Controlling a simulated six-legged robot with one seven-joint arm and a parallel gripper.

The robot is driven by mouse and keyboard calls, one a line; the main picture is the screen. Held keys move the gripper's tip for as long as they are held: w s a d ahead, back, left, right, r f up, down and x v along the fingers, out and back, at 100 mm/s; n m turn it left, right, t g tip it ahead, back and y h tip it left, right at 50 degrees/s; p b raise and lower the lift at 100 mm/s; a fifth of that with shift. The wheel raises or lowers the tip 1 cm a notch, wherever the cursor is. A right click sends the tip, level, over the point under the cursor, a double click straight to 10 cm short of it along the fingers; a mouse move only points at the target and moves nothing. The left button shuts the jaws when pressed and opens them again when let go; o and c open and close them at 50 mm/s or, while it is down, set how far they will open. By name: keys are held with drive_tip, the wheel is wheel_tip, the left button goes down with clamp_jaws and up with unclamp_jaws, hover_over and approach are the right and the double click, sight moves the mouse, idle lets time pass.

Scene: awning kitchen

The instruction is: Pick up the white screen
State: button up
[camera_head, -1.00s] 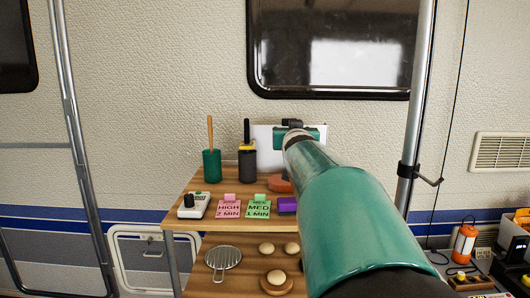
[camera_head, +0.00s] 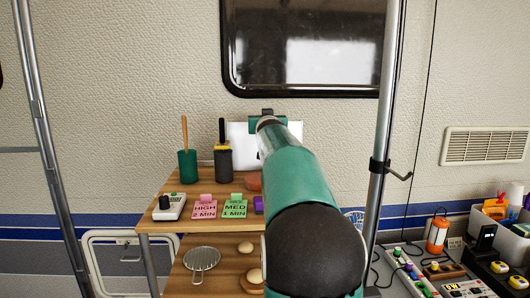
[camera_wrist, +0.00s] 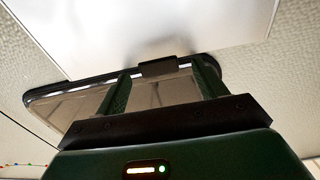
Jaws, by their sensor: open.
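The white screen (camera_head: 238,134) stands upright at the back of the wooden shelf's top, against the trailer wall. My gripper (camera_head: 267,119) is in front of it and hides its middle; white shows on both sides. In the wrist view, the screen (camera_wrist: 130,28) fills the top of the picture as a bright flat panel. My gripper (camera_wrist: 161,72) shows two dark green fingers, wide apart. A small dark block appears between the fingertips, near the screen's lower edge. I cannot tell whether the fingers touch the screen.
The wooden shelf (camera_head: 157,219) holds a green cup (camera_head: 187,167), a black and yellow container (camera_head: 222,164), pink (camera_head: 204,207) and green (camera_head: 234,207) cards and a white device (camera_head: 169,207). A metal pole (camera_head: 383,130) stands right of my arm. A dark window (camera_head: 300,50) is above.

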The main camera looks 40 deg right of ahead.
drive_tip(key=shift+f+x, duration=0.2)
drive_tip(key=shift+x, duration=0.9)
drive_tip(key=shift+s+r, duration=0.25)
drive_tip(key=shift+w+f, duration=0.2)
drive_tip(key=shift+w, duration=0.1)
drive_tip(key=c, duration=0.4)
drive_tip(key=shift+s+r, duration=0.15)
drive_tip(key=shift+s, duration=0.05)
drive_tip(key=c, duration=0.7)
drive_tip(key=shift+w, duration=0.1)
drive_tip(key=c, duration=0.4)
drive_tip(key=shift+r, duration=0.1)
